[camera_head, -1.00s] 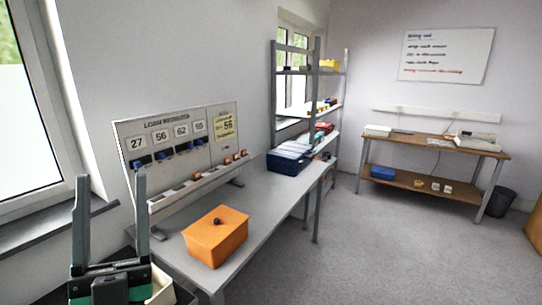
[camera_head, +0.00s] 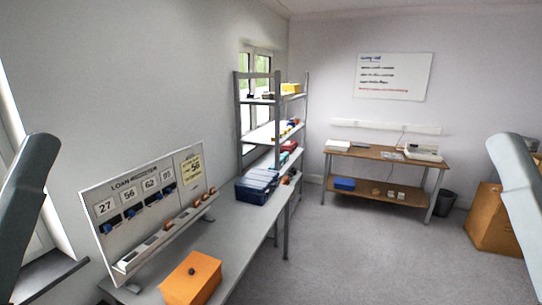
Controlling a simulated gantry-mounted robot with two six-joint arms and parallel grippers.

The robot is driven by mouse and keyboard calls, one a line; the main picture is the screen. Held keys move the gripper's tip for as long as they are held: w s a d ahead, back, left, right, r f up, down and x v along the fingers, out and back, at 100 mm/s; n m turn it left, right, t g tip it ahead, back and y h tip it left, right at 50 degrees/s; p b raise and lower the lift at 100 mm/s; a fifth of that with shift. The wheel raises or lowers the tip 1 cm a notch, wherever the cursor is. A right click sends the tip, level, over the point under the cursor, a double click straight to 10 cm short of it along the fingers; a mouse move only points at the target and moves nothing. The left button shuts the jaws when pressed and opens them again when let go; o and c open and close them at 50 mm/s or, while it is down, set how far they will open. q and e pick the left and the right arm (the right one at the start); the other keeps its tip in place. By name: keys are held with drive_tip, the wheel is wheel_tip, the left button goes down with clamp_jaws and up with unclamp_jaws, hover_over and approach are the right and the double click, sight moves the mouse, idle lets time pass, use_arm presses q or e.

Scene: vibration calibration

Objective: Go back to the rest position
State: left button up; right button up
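Neither of my grippers shows in the head view. A grey part of my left arm stands at the left edge. A similar grey part of my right arm stands at the right edge. Their lower ends run out of the picture. Whether anything is held is hidden.
A grey bench (camera_head: 234,233) carries a loan-meter board (camera_head: 127,192), an orange box with a dark knob (camera_head: 191,278) and a blue crate (camera_head: 252,191). Behind are a metal shelf rack (camera_head: 240,120) and a wooden table (camera_head: 375,152). An orange cabinet (camera_head: 490,222) stands right; open floor lies between.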

use_arm(q)
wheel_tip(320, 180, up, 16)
drive_tip(key=p, duration=1.2)
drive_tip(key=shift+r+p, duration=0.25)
drive_tip(key=shift+p, duration=0.15)
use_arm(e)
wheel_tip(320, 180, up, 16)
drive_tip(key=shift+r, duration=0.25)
